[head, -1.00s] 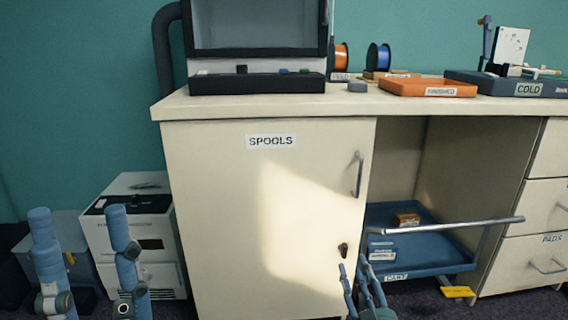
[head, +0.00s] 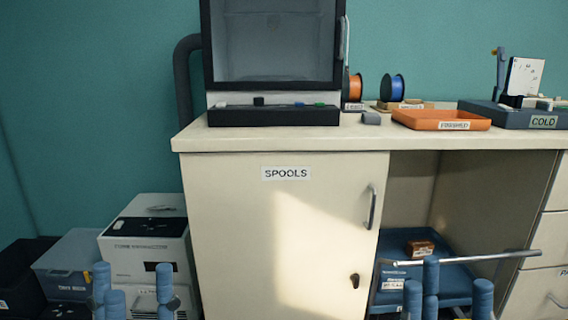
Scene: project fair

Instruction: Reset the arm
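My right gripper (head: 452,274) is at the bottom right, in front of the blue cart under the counter. Its blue fingers also stand apart and look empty. The lower parts of both grippers and both arms are cut off by the frame's bottom edge.
The cabinet labelled SPOOLS (head: 240,230) stands between my grippers, its door shut. The counter (head: 290,138) holds a dark-framed machine (head: 272,45), an orange FINISHED tray (head: 440,120) and spools. The cart (head: 455,290) has a rail (head: 490,257). Bins (head: 75,260) stand at far left.

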